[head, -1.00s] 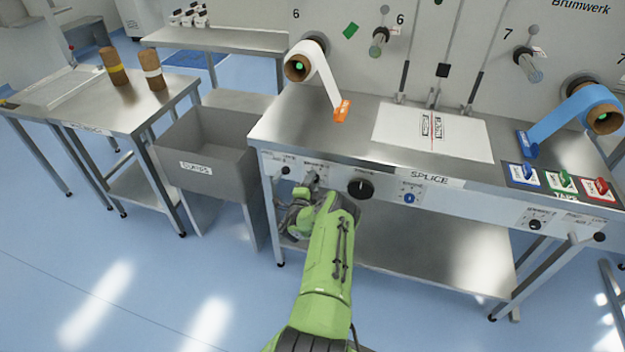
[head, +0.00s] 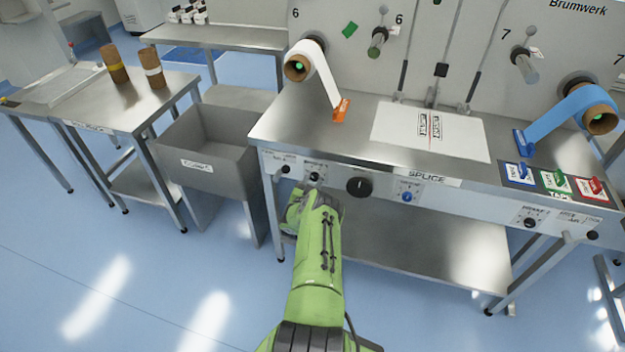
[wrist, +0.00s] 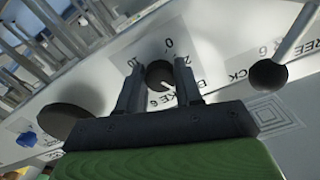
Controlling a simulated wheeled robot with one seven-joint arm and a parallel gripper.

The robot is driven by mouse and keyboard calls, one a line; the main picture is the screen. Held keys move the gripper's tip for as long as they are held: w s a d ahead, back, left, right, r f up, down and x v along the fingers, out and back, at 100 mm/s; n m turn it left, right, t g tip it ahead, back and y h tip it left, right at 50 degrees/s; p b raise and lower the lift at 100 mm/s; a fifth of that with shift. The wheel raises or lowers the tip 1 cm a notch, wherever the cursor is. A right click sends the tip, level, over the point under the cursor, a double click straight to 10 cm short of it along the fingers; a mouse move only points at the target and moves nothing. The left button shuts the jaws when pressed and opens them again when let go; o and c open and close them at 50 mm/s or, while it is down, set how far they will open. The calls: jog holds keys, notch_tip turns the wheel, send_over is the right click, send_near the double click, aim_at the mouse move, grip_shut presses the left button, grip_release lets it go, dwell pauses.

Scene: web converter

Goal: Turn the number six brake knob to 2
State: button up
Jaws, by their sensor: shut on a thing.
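The number six brake knob (wrist: 160,75) is a small round black knob on a white panel. In the wrist view it sits between my two fingers, with upside-down "BRAKE 6" lettering below it. A short pale mark shows on its lower right. Printed numbers ring it, including a 0 above and a 10 at the upper left; a figure by the right finger is partly hidden. My gripper (wrist: 159,68) is shut on the knob, one finger on each side. In the head view the knob (head: 314,177) shows just above my arm, which hides most of my gripper.
A large black knob (head: 359,187) is close on the right, and also shows in the wrist view (wrist: 72,121). A black-ended lever (wrist: 268,74) is on the other side. The splice table (head: 300,134) overhangs the floor; a grey bin (head: 205,180) stands left.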

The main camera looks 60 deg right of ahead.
jog(key=n, duration=0.5)
jog(key=shift+a+f+n+p, duration=0.1)
jog(key=shift+f+n+p, duration=0.05)
jog(key=shift+n+p, duration=0.2)
jog(key=n, duration=0.5)
jog(key=shift+s, duration=0.15)
jog(key=o, duration=1)
jog(key=shift+o, duration=0.2)
jog(key=s+a+p, duration=0.2)
jog(key=a+p, duration=0.4)
jog(key=a, duration=0.9)
jog(key=shift+s+a+p, duration=0.2)
jog(key=shift+s+p, duration=0.05)
jog(key=shift+p, duration=0.05)
